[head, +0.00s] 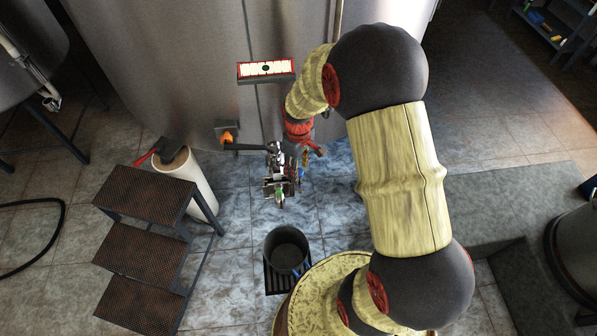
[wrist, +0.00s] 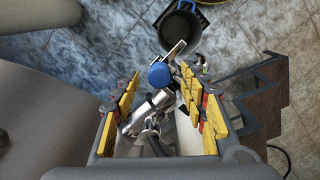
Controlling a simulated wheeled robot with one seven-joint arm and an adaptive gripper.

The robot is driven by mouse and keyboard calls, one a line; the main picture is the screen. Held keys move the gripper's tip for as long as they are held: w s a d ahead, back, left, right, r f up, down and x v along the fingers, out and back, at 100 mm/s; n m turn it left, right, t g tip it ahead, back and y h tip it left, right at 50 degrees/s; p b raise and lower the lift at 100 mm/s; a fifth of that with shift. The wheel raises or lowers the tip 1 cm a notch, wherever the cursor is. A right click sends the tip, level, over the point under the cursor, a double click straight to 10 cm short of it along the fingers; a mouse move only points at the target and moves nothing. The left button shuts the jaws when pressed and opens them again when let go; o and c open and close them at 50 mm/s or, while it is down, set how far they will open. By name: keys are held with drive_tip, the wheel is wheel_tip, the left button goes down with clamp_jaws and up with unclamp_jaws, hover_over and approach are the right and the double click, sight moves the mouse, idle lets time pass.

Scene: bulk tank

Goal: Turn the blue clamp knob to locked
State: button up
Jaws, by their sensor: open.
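In the wrist view the blue clamp knob (wrist: 159,75) is a round cap at the end of a metal clamp and pipe fitting (wrist: 148,108). My gripper (wrist: 161,77) is open, with its yellow-padded fingers on either side of the knob and a visible gap on each side. I cannot tell how deep the knob sits between the fingertips. In the head view the metal fitting (head: 278,180) stands low in front of the tank, beneath the end of my arm. The blue knob cannot be made out there.
A large steel tank (head: 180,70) stands behind, with a lit panel (head: 266,69) and an orange-handled part (head: 227,137). A dark bucket (head: 287,250) is on the floor in front. Brown steps (head: 150,195) and a white roll (head: 190,180) are at the left.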

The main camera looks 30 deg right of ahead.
drive_tip(key=shift+f, duration=0.6)
drive_tip(key=shift+c, duration=0.4)
clamp_jaws()
